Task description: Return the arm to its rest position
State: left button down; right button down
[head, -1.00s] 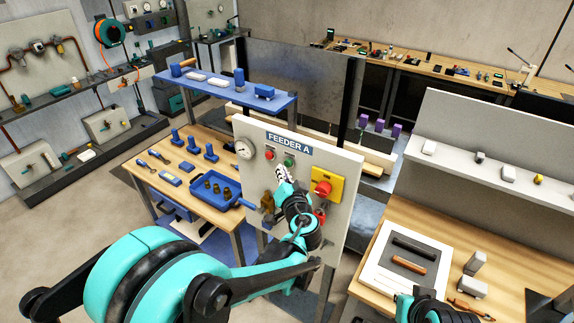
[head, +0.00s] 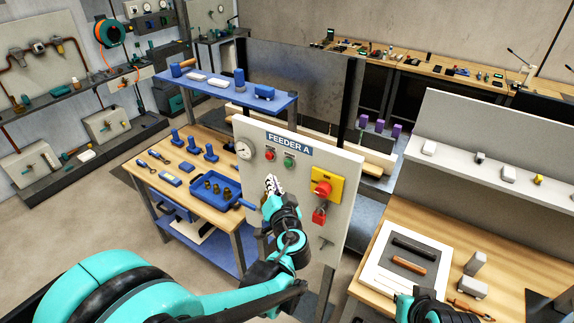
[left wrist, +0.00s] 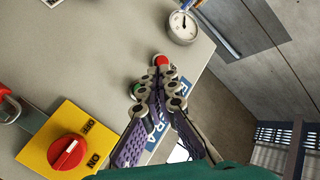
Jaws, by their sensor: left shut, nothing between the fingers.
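My left gripper (head: 270,185) is shut and empty. It is in front of the Feeder A panel (head: 334,165), to the left of the yellow switch plate (head: 335,184). In the left wrist view its closed fingers (left wrist: 160,78) point toward the red button (left wrist: 161,60) and partly cover the green one (left wrist: 136,89); I cannot tell the exact gap to the panel. The red rotary knob (left wrist: 67,152) sits on the yellow plate marked ON and OFF. A red padlock (head: 319,215) hangs below the switch. My right gripper is not visible; only part of my right arm shows at the bottom.
A gauge (head: 244,150) is at the panel's upper left. Behind it stands a wooden bench with a blue tray (head: 215,187) and a blue shelf (head: 225,87). At the right is a wooden table (head: 420,222) with a white tray (head: 375,268). Floor is open at left.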

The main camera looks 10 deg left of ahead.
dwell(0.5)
pick_arm(q)
jog(key=s+a+f+n+g+h+b, duration=0.15)
jog(key=s+a+f+g+b, duration=0.35)
jog(key=s+f+b, duration=0.5)
jog(key=s+d+f+g+h+b, duration=0.1)
jog(key=s+d+f+h+b, duration=0.1)
jog(key=s+f, duration=0.4)
jog(key=s+d+f+g+h+b, duration=0.1)
jog(key=s+d+f+h+b, duration=0.1)
jog(key=s+f, duration=0.4)
jog(key=shift+s+d+f+n+g+h+b, duration=0.4)
jog(key=shift+s+h+b, duration=0.35)
jog(key=shift+b, duration=0.3)
